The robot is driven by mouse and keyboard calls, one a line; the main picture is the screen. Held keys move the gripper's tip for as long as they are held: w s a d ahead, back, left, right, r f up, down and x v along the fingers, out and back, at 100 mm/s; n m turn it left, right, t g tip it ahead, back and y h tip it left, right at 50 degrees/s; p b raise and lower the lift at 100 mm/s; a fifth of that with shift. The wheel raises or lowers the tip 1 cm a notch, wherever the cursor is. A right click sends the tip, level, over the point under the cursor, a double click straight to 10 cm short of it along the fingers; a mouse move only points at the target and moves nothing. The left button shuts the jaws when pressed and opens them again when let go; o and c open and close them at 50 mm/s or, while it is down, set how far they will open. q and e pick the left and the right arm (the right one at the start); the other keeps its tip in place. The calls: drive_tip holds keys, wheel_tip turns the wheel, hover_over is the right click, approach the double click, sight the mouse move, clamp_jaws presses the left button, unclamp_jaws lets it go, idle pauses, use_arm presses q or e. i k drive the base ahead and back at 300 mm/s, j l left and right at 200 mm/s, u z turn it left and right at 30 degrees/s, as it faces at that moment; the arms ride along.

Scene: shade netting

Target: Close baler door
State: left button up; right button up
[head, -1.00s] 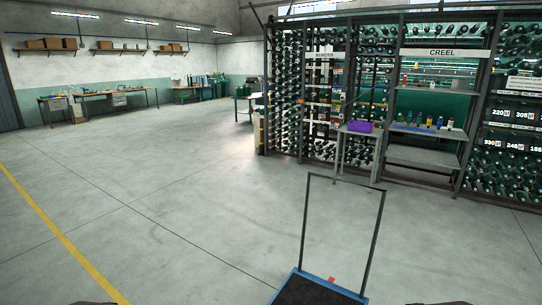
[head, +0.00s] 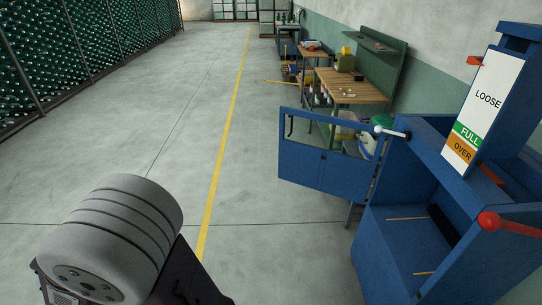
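The blue baler (head: 405,245) stands at the right of the head view, its chamber open towards me. Its blue door (head: 315,170) is swung wide open to the left, with a window opening in its upper part. A lever with a white knob (head: 379,129) sticks out near the door's hinge side. A red-knobbed handle (head: 488,221) is at the baler's right. A sign on the baler reads LOOSE, FULL, OVER (head: 480,110). A grey rounded link of my own arm fills the lower left. Neither of my grippers shows.
Workbenches (head: 352,92) with tools line the wall behind the door. A rack of green spools (head: 85,50) stands along the left. A yellow floor line (head: 222,150) runs away from me, and the grey floor around it is clear.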

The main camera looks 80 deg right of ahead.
sight(341, 175)
drive_tip(key=z, duration=3.3)
drive_tip(key=i+j+z, duration=0.3)
drive_tip(key=i+j, duration=0.8)
drive_tip(key=i, duration=0.25)
drive_tip(key=i+j+z, duration=0.3)
drive_tip(key=i+j, duration=0.95)
drive_tip(key=j, duration=0.15)
